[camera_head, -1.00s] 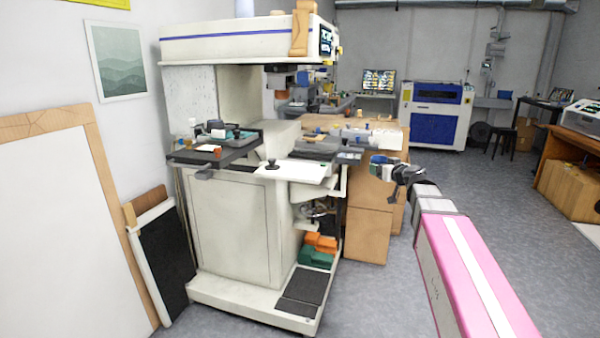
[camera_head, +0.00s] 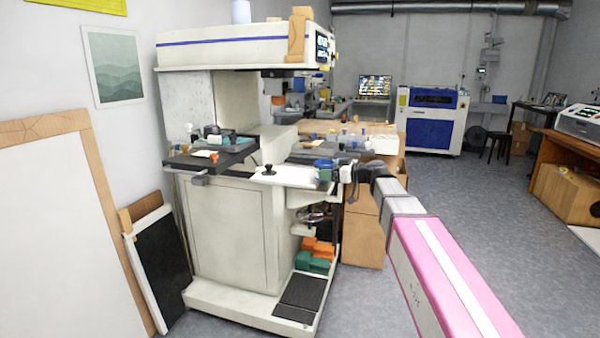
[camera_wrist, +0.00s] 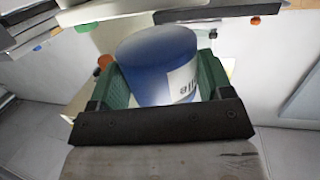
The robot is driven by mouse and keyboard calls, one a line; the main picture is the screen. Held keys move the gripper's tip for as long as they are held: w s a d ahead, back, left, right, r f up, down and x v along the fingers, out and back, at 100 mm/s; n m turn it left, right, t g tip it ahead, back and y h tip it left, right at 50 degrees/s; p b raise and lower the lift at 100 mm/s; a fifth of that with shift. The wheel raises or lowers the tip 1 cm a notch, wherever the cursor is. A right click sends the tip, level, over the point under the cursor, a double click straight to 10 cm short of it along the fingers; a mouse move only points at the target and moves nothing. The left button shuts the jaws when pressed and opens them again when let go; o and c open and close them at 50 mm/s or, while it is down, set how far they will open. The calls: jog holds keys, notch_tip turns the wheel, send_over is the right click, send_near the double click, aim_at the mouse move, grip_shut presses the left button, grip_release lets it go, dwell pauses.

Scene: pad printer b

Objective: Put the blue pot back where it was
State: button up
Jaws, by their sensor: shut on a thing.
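The blue pot (camera_wrist: 158,62), with a white label, sits between the green fingers of my gripper (camera_wrist: 160,85) in the wrist view. The fingers are shut on it. In the head view my gripper (camera_head: 328,172) is at the right end of the pad printer's white front shelf (camera_head: 285,175). The pot shows there as a small blue patch (camera_head: 322,163) at the gripper's tip. I cannot tell whether the pot touches the shelf.
The pad printer (camera_head: 235,225) has a black-knobbed part (camera_head: 268,170) on its shelf and a dark tray (camera_head: 210,158) on the left. Orange and green blocks (camera_head: 316,254) lie on its base. A wooden bench (camera_head: 365,130) stands behind.

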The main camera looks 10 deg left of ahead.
aim_at(301, 177)
jog(key=x, duration=0.5)
jog(key=r+x, duration=0.1)
jog(key=x, duration=0.2)
jog(key=shift+w+a+r, duration=0.1)
jog(key=shift+w+a, duration=0.05)
jog(key=shift+f+x, duration=0.2)
jog(key=shift+x, duration=1.6)
jog(key=shift+f, duration=0.3)
jog(key=o, duration=1.1)
jog(key=shift+f, duration=0.1)
